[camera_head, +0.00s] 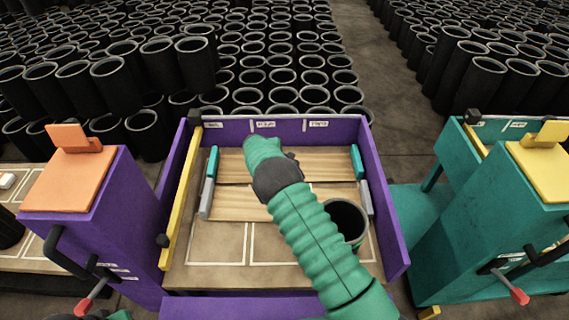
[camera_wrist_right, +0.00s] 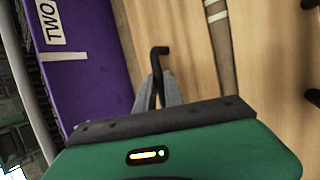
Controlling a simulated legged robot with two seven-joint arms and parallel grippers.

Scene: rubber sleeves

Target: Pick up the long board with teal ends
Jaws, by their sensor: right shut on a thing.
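The long board with teal ends (camera_head: 230,166) lies at the far side of the purple-walled tray, with one teal end at each side. In the right wrist view its wood surface (camera_wrist_right: 187,35) runs past the gripper. My right gripper (camera_wrist_right: 160,90) is shut on a black bent handle (camera_wrist_right: 158,52) at this board. In the head view my green right arm and wrist hide the fingers and the middle of the board.
A second board with grey ends (camera_head: 235,204) lies just nearer in the tray. A black sleeve (camera_head: 346,219) stands at the tray's right. The purple tray wall (camera_head: 385,200) encloses the boards. Many black sleeves stand behind, and a teal cart (camera_head: 450,240) is at right.

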